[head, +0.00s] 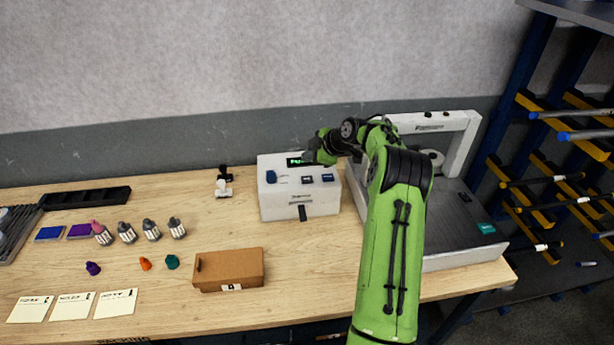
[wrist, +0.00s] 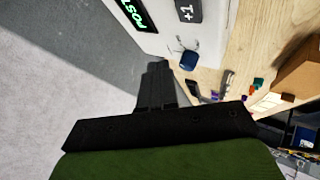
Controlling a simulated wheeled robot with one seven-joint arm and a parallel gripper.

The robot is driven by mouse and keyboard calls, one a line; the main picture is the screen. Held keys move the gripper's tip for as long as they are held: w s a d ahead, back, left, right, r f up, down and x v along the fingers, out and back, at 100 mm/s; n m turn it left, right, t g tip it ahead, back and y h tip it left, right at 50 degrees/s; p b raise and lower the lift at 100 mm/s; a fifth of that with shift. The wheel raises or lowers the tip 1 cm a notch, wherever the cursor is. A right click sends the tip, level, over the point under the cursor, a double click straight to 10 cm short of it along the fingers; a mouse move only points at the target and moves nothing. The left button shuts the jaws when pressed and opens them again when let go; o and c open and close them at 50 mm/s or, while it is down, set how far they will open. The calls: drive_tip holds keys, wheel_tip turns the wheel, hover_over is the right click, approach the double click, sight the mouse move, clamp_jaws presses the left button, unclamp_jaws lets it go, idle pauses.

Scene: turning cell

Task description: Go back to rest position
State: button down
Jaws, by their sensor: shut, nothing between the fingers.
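My green arm reaches up from the lower right of the head view. My gripper (head: 312,152) is at the white box (head: 300,203), near the small green-lit display (head: 298,162) on its top. Whether it touches the box cannot be told. In the wrist view the dark fingers of my gripper (wrist: 157,72) are together with nothing between them. A blue knob (wrist: 188,61) also shows there.
A cardboard box (head: 228,269), several bottles (head: 127,232), caps and paper notes (head: 72,306) lie on the wooden table (head: 210,320). A white-framed machine (head: 467,150) stands right of the white box, partly behind my arm. A rack (head: 560,150) is at the far right.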

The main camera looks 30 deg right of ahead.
drive_tip(key=shift+f, duration=0.1)
idle(0.6)
drive_tip(key=shift+a+r, duration=0.25)
drive_tip(key=shift+a, duration=0.05)
drive_tip(key=s+a+r+m+g, duration=0.2)
drive_tip(key=s+a+r, duration=0.2)
drive_tip(key=a+r, duration=0.6)
drive_tip(key=s+a+r+m+h+b, duration=0.15)
drive_tip(key=s+a+r+m, duration=0.25)
drive_tip(key=s+a, duration=0.85)
drive_tip(key=s+a+f+m, duration=0.2)
drive_tip(key=s+m, duration=0.1)
drive_tip(key=s, duration=0.8)
drive_tip(key=s+a+f+m+g+h, duration=0.1)
drive_tip(key=s+a+f+m, duration=0.1)
drive_tip(key=s, duration=0.9)
drive_tip(key=shift+a+m, duration=0.45)
drive_tip(key=shift+m, duration=0.15)
